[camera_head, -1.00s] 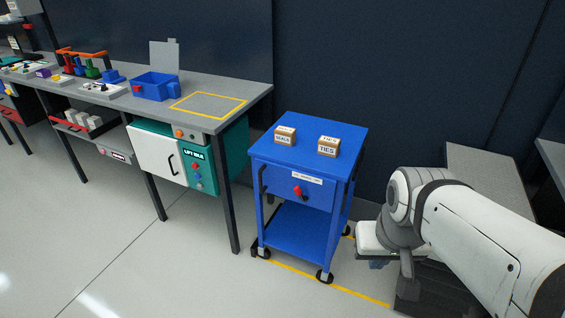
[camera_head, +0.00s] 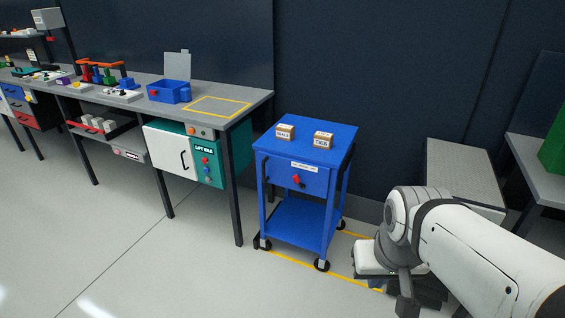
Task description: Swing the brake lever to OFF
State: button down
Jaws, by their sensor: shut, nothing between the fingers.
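A red lever (camera_head: 297,181) with a dark mount sits on the front of the blue cart (camera_head: 304,144), below a small white label (camera_head: 304,166) too small to read. The lever is tilted, its red end up and to the left. I cannot tell which marked position it is at. My white arm (camera_head: 478,250) fills the lower right, to the right of the cart and apart from it. My gripper's fingers do not show; they are hidden or out of frame.
Two small boxes, one marked TIES (camera_head: 323,140), stand on the cart top. A long grey workbench (camera_head: 245,98) with a teal and white cabinet (camera_head: 208,160) is at left. A grey platform (camera_head: 462,170) stands behind my arm. The floor (camera_head: 170,260) before the cart is clear.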

aim_at(302, 186)
jog(key=z, duration=0.15)
jog(key=i, duration=0.9)
jog(key=u, duration=0.05)
